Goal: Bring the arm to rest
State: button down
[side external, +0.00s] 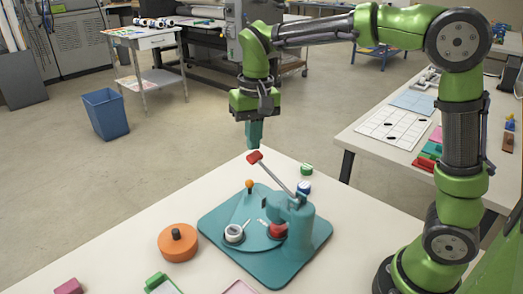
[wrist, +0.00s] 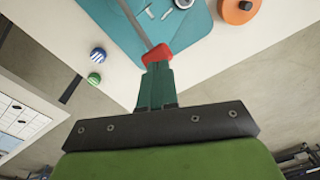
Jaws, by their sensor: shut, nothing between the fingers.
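My gripper (side external: 254,145) hangs pointing down above the near table, its teal fingers together with nothing between them. It also shows in the wrist view (wrist: 157,68). Just below the fingertips is the red end (side external: 254,157) of a grey lever, which rises at a slant from a teal press-like device (side external: 301,222). In the wrist view the red end (wrist: 158,53) appears right at the fingertips; I cannot tell whether they touch. The device stands on a teal base plate (side external: 285,270) with a white ring, a red part and an orange-knobbed stick.
An orange round piece with a dark knob (side external: 178,243) lies left of the plate. Green and pink items lie at the front edge. A second table (side external: 350,135) is at right; open floor lies behind.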

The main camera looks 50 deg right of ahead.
jog(key=s+d+t+y, duration=0.1)
jog(key=s+t, duration=0.5)
jog(key=s, duration=1)
jog(key=shift+s+d+r+n+t+y, duration=0.3)
jog(key=shift+s+d+r+n+y, duration=0.1)
jog(key=shift+d, duration=0.5)
